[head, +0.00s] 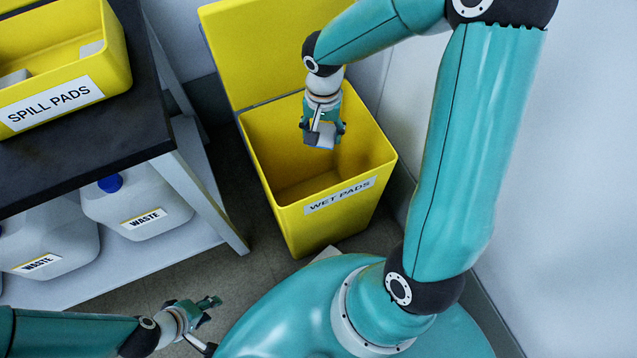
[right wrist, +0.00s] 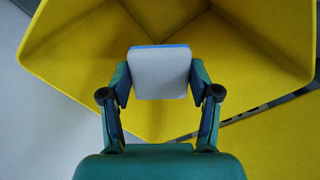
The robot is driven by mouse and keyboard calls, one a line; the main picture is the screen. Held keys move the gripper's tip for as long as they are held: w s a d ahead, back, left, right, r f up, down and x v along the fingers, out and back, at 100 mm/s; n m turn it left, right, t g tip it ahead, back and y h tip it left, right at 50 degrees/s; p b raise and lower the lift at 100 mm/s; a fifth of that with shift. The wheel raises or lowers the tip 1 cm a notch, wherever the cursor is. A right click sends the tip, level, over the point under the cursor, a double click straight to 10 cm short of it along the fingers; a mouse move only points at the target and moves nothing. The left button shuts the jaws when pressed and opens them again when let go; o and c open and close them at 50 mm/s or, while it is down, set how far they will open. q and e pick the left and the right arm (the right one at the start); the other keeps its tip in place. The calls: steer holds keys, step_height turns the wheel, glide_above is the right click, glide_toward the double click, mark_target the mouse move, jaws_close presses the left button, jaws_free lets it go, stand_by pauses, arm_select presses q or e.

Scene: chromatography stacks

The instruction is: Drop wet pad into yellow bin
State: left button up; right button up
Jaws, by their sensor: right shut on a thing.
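The wet pad (right wrist: 160,73) is a pale grey-white square with a blue edge in the right wrist view. My right gripper (head: 321,138) is shut on it, with a finger on each side, and holds it over the open mouth of the yellow bin. The pad shows partly in the head view (head: 326,142). The yellow bin (head: 335,212) is labelled WET PADS, and its lid stands open at the back. The bin's interior also fills much of the right wrist view (right wrist: 255,60). My left gripper (head: 207,308) is low at the bottom left, away from the bin, with its fingers seen small and edge-on.
A yellow box (head: 105,70) labelled SPILL PADS stands on the dark bench (head: 130,125) at the upper left. White WASTE containers (head: 140,198) sit on the shelf below. Walls stand close behind and right of the bin.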

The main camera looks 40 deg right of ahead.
steer(key=shift+f, duration=0.45)
arm_select(q)
steer(key=shift+f, duration=0.3)
arm_select(e)
steer(key=o, duration=0.9)
steer(key=shift+r, duration=0.1)
arm_select(q)
steer(key=shift+w, duration=0.15)
arm_select(e)
step_height(320, 180, up, 12)
steer(key=shift+f, duration=0.1)
